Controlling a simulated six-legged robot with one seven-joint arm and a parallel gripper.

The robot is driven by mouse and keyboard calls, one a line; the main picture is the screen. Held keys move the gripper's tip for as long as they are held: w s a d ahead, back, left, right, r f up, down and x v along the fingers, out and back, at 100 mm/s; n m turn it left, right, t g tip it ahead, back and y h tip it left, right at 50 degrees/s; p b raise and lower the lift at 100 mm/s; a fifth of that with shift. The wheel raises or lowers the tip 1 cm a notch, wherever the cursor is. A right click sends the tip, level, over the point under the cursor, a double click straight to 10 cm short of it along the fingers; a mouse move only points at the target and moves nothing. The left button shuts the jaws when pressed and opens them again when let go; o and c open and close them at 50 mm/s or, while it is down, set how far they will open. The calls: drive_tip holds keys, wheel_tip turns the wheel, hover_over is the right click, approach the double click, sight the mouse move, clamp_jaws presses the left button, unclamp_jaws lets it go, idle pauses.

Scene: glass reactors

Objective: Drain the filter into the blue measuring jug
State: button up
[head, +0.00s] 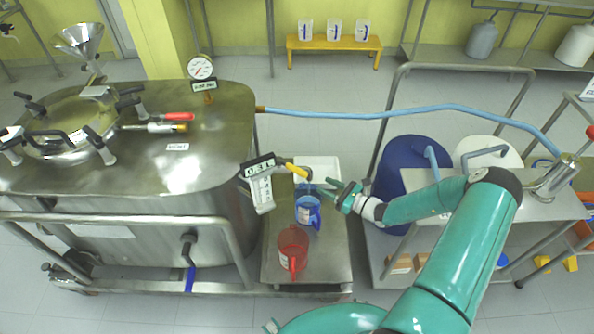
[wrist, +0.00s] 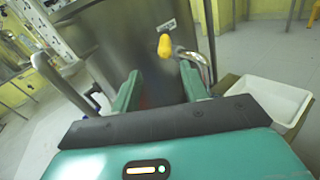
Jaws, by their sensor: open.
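The blue measuring jug (head: 308,212) stands on the low steel platform beside the big steel tank, in the head view. A yellow valve handle (head: 297,170) sticks out above and behind it, by a black-and-white label; it also shows in the wrist view (wrist: 165,46). A curved metal pipe (wrist: 197,62) is beside the handle there. I cannot tell which part is the filter. My gripper (head: 336,191) is open and empty, just right of the jug and handle. In the wrist view the handle is beyond and above the gap between my fingers (wrist: 160,86).
A red jug (head: 292,249) stands in front of the blue one. A white tray (head: 318,164) lies behind. The steel tank (head: 225,140) fills the left. A blue hose (head: 400,110) crosses behind my arm. A blue drum (head: 395,180) and steel cart (head: 540,207) stand right.

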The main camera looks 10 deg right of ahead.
approach(290, 166)
drive_tip(key=shift+m+t, duration=0.3)
drive_tip(key=shift+m, duration=0.1)
drive_tip(key=x, duration=0.2)
drive_tip(key=f+x, duration=0.1)
drive_tip(key=x, duration=0.4)
drive_tip(key=shift+w+f, duration=0.15)
clamp_jaws()
